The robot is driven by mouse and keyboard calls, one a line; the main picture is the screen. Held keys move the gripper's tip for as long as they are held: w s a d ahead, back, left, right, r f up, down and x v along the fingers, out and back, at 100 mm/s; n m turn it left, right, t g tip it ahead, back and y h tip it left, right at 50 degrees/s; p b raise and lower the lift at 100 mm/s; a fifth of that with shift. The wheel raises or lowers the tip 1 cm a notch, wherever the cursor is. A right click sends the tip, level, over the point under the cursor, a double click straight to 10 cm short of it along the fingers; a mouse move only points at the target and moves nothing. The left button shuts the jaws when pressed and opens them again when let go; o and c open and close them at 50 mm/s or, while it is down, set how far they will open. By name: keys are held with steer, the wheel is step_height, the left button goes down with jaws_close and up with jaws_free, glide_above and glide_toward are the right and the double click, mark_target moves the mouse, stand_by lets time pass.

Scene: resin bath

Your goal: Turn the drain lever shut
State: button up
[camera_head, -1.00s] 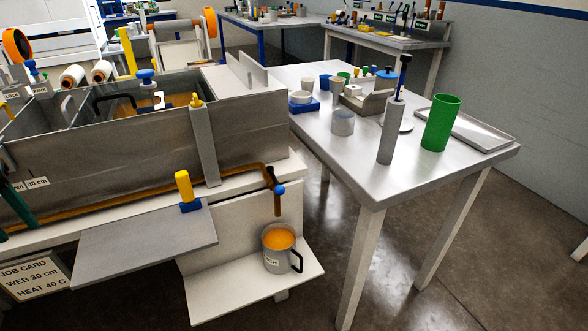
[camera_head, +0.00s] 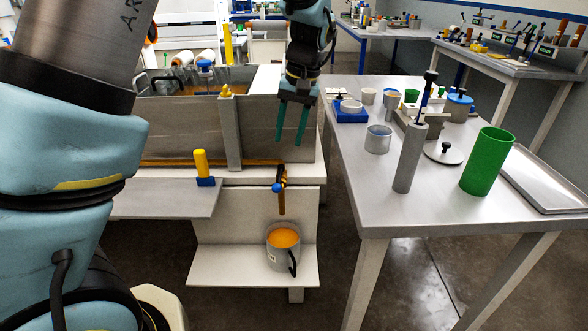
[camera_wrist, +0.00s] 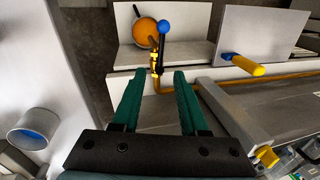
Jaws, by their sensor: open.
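The drain lever, with a blue ball end (camera_head: 277,188), sits on the drain valve at the tank's lower right corner, above an orange-brown spout (camera_head: 282,205). In the wrist view the ball (camera_wrist: 163,27) and its dark stem show beyond the fingertips. A grey mug (camera_head: 283,257) of orange resin stands on a low shelf under the spout; it partly shows in the wrist view (camera_wrist: 145,30). My gripper (camera_head: 291,142) is open and empty, its green fingers pointing down in front of the tank, above the lever. The wrist view shows the fingers (camera_wrist: 157,78) apart, the valve between and beyond them.
A yellow-handled tool (camera_head: 201,162) with a blue base is on a grey plate (camera_head: 165,203) left of the valve. The tank (camera_head: 180,130) stands behind. A worktable (camera_head: 360,200) on the right holds a grey cylinder (camera_head: 410,158) and a green cylinder (camera_head: 488,163).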

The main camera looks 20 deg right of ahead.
mark_target(280, 175)
steer(key=f, duration=0.3)
steer(key=a+f+p, duration=0.1)
steer(key=f, duration=0.2)
steer(key=w+a+f, duration=0.1)
steer(key=f, duration=0.3)
steer(key=shift+p, duration=0.35)
jaws_close()
stand_by(0.9)
